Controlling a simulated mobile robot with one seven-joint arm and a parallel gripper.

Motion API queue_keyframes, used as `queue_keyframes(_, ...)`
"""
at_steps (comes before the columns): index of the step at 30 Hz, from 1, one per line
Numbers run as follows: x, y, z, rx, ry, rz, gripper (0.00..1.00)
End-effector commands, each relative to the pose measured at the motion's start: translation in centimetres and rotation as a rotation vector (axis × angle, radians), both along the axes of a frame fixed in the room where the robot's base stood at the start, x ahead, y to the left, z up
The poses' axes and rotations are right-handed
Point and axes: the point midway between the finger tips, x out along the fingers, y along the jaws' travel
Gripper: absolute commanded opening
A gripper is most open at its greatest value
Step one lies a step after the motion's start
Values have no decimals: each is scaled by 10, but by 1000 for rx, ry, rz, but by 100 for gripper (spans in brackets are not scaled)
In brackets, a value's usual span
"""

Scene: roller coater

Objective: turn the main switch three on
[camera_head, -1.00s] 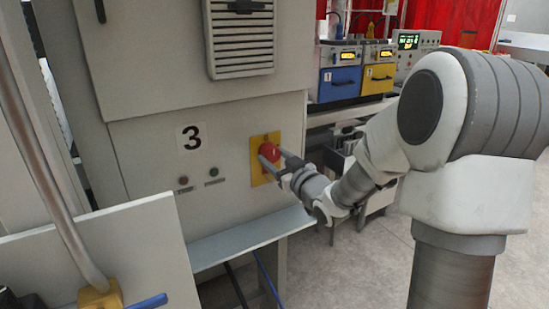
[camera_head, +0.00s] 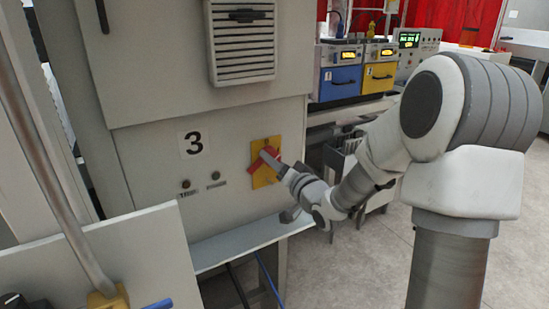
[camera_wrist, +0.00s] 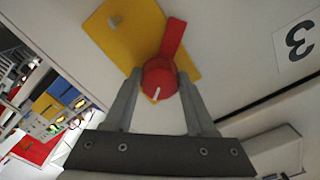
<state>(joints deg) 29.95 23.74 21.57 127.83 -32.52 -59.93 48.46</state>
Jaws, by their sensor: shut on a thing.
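The main switch three is a red rotary handle (camera_head: 257,164) on a yellow plate (camera_head: 263,178), set in the grey cabinet front right of a black "3" label (camera_head: 194,143). In the head view the handle lies diagonally. My gripper (camera_head: 268,156) reaches it from the right and hides part of it. In the wrist view, the gripper (camera_wrist: 159,76) has one finger on each side of the round red knob (camera_wrist: 158,83) and is shut on it. The red lever (camera_wrist: 173,39) points away from the fingers, over the yellow plate (camera_wrist: 130,31).
Two small indicators (camera_head: 215,176) sit left of the switch. A grey ledge (camera_head: 245,240) juts out below. A vent grille (camera_head: 242,45) is above. Blue (camera_head: 338,83) and yellow (camera_head: 378,78) boxes stand on a bench behind. A slanted metal pole (camera_head: 45,170) is at the left.

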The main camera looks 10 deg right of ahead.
Motion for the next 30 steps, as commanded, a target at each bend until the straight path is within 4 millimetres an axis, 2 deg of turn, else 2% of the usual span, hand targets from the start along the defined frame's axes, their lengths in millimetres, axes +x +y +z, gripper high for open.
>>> queue_keyframes(15,0,0,5,433,138,-1,0)
queue_keyframes(30,0,0,3,617,196,0,0)
